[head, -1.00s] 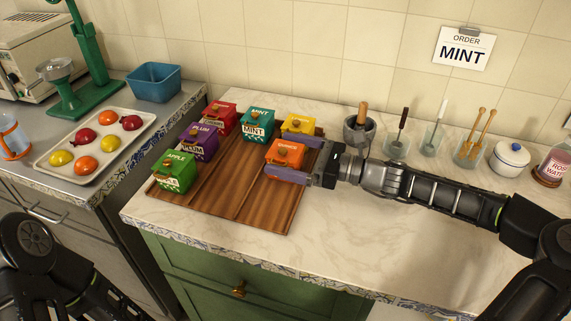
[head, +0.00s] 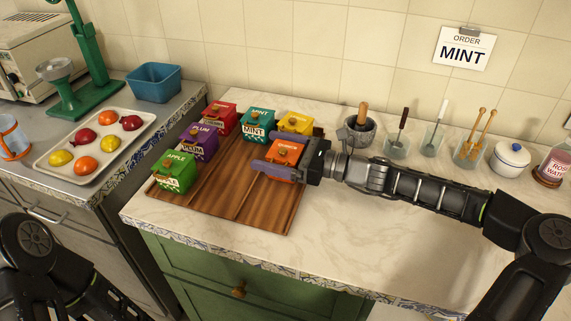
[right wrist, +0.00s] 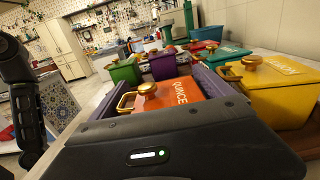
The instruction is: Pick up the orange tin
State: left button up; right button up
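The orange tin (head: 284,160) has a lid with a small knob and stands on the wooden tray (head: 236,206). It shows close up in the right wrist view (right wrist: 178,93), where its label reads QUINCE. My right gripper (head: 283,160) reaches in from the right with its purple fingers on either side of the tin. It looks open around it. Small gaps at the fingers are hard to judge. My left gripper is out of view; only my left arm shows.
A yellow tin (head: 296,122) stands close behind the orange one. Mint (head: 257,125), red (head: 221,116), plum (head: 199,142) and apple (head: 173,172) tins share the tray. A mortar (head: 357,134) and glasses stand along the wall. The counter's front right is clear.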

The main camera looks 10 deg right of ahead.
jog(key=c, duration=1.3)
jog(key=shift+d+r, duration=0.1)
jog(key=shift+r, duration=0.3)
jog(key=c, duration=0.3)
notch_tip(320, 180, up, 9)
jog(key=shift+r+p, duration=0.15)
jog(key=shift+p, duration=0.4)
jog(key=shift+c, duration=0.2)
